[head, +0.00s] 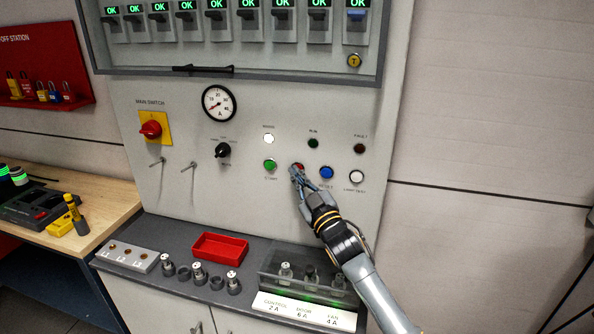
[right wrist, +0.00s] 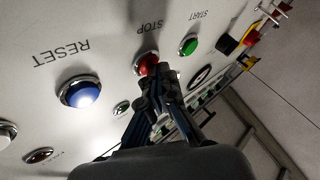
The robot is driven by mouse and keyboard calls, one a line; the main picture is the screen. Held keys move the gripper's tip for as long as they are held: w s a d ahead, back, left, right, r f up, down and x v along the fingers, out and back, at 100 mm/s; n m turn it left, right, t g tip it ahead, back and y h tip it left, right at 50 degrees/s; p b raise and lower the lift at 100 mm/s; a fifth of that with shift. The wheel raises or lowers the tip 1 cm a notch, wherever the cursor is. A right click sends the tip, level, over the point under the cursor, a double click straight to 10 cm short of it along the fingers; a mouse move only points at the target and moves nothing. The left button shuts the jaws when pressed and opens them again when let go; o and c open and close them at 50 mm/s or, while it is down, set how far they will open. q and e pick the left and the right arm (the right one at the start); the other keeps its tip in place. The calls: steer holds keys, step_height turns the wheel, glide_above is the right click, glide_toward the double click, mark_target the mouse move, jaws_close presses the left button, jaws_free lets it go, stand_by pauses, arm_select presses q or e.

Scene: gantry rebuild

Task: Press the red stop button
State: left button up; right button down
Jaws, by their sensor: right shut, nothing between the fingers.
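The red stop button (head: 298,166) is on the grey panel, between the green start button (head: 270,165) and the blue reset button (head: 326,172). My right gripper (head: 296,174) is shut and empty, with its fingertips right at the red button and partly covering it. In the right wrist view the red button (right wrist: 147,64) shows just beyond the closed fingertips (right wrist: 150,80), under the label STOP. Whether the tips touch it or the button is pushed in, I cannot tell. My left gripper is not in view.
The panel also carries a white lamp (head: 268,138), a white button (head: 357,177), a black knob (head: 223,150) and a main switch (head: 151,128). Below, a shelf holds a red tray (head: 220,247) and a clear box (head: 309,271). A wooden bench (head: 108,205) stands left.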

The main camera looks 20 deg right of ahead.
stand_by(0.4)
steer(key=shift+s+a+p, duration=0.4)
steer(key=shift+s+a, duration=0.05)
steer(key=shift+s, duration=0.2)
steer(key=s+a+p, duration=0.1)
steer(key=s, duration=0.1)
steer(key=s+a+p, duration=0.1)
steer(key=s, duration=0.1)
steer(key=shift+a, duration=0.4)
steer(key=shift+f, duration=0.1)
stand_by(0.5)
